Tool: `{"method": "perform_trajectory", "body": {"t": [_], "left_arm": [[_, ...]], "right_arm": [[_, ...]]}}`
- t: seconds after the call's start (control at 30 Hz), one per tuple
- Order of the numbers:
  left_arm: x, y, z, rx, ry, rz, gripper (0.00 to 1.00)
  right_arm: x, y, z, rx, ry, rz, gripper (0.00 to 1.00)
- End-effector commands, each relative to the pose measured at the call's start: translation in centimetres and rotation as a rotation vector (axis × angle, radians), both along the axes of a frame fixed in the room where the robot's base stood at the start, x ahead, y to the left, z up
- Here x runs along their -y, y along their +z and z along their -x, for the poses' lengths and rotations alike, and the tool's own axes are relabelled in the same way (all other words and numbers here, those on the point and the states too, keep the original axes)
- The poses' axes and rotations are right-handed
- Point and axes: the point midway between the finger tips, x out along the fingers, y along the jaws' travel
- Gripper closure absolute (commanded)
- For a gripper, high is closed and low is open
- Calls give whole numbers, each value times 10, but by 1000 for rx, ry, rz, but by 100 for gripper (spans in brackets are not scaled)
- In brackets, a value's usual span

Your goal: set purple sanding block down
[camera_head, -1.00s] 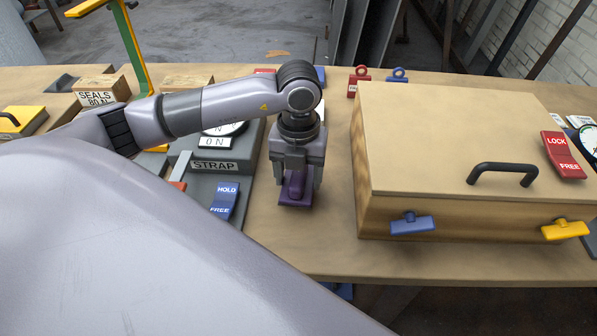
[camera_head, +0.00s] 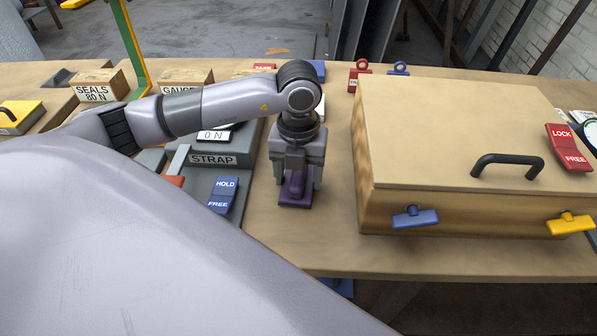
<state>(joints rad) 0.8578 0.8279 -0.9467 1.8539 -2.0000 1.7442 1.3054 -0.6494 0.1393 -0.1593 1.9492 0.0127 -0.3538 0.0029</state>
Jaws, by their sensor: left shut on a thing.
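The purple sanding block (camera_head: 295,200) is at the front middle of the wooden bench (camera_head: 330,225), between the strap unit and the big wooden box. My left gripper (camera_head: 297,185) points down over it and is shut on its raised grip. The block looks level, and its base is at or very near the bench top; I cannot tell whether it touches. The gripper covers the block's upper part. My right gripper is not in view.
The wooden box (camera_head: 450,140) with a black handle stands close on the right. The grey strap unit (camera_head: 212,160) with a blue HOLD/FREE lever (camera_head: 222,195) is close on the left. Red and blue ringed tags (camera_head: 360,78) stand behind. Bare bench lies in front.

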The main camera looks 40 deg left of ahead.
Motion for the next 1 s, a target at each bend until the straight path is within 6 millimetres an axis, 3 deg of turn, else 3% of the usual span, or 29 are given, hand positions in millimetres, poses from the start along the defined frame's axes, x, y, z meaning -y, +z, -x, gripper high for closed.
{"method": "perform_trajectory", "body": {"t": [0.27,0.3,0.37,0.7,1.0], "left_arm": [[0,-5,0,0,0,0,63],[0,-4,0,1,0,0,22],[0,-4,0,0,0,0,5],[0,0,0,1,0,0,5],[0,45,-1,5,0,1,5]], "right_arm": [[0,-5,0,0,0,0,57],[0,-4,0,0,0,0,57],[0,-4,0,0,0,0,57],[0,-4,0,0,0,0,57],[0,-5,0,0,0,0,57]]}}
